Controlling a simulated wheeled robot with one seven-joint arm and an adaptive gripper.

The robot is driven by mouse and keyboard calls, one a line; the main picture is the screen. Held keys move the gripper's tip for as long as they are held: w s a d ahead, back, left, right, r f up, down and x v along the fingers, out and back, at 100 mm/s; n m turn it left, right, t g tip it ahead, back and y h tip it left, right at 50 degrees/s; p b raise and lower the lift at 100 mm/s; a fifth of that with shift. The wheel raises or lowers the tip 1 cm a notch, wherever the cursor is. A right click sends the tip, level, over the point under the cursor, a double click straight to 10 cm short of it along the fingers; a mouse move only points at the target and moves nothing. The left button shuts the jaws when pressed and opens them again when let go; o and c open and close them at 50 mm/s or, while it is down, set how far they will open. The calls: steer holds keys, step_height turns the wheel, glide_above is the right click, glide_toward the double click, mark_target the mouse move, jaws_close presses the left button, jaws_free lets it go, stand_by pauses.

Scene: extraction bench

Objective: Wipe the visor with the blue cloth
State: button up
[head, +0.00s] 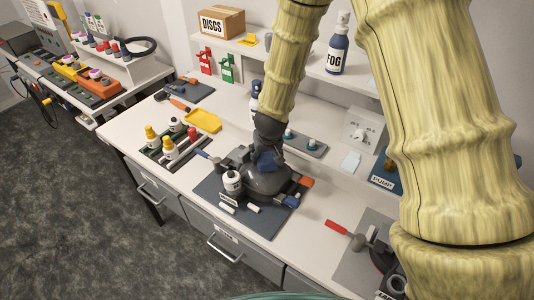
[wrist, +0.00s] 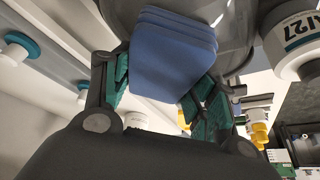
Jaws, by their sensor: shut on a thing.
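My gripper (wrist: 163,92) is shut on the blue cloth (wrist: 172,50), a folded, layered pad between its green finger pads. The visor (wrist: 236,24) is a smooth, grey, curved surface just beyond the cloth in the wrist view. In the head view it is the dark rounded piece (head: 266,183) on the mat, below my gripper (head: 264,152). The cloth is at or very near the visor; whether they touch I cannot tell.
A rack of bottles (head: 169,149) and a yellow tray (head: 203,121) are farther left. A red-handled tool (head: 338,229) lies to the right. A shelf with a FOG bottle (head: 338,48) is behind.

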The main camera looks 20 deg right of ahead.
mark_target(260, 159)
steer(key=shift+s+a+f, duration=0.1)
steer(key=shift+s+a, duration=0.75)
steer(key=shift+a, duration=0.2)
steer(key=shift+s+a+f, duration=0.1)
steer(key=shift+s+a, duration=0.7)
steer(key=shift+a, duration=0.2)
steer(key=shift+w+d+r, duration=0.2)
steer(key=shift+w+d, duration=0.55)
steer(key=shift+d, duration=0.05)
steer(key=shift+w+d+p, duration=0.2)
steer(key=shift+w+d, duration=0.35)
steer(key=shift+d, duration=0.2)
steer(key=shift+w+d+p, duration=0.15)
steer(key=shift+w+d, duration=0.4)
steer(key=shift+d, duration=0.15)
steer(key=shift+s+a+f, duration=0.1)
steer(key=shift+s+a, duration=0.85)
steer(key=shift+a, duration=0.3)
steer(key=shift+s+a+f, duration=0.2)
steer(key=shift+s+a, duration=0.8)
steer(key=shift+a, duration=0.05)
steer(key=shift+r, duration=0.1)
steer(key=shift+w+r+p, duration=0.2)
steer(key=shift+r+p, duration=0.75)
steer(key=shift+p, duration=0.1)
steer(key=shift+w+d+r, duration=0.1)
steer(key=shift+r, duration=2)
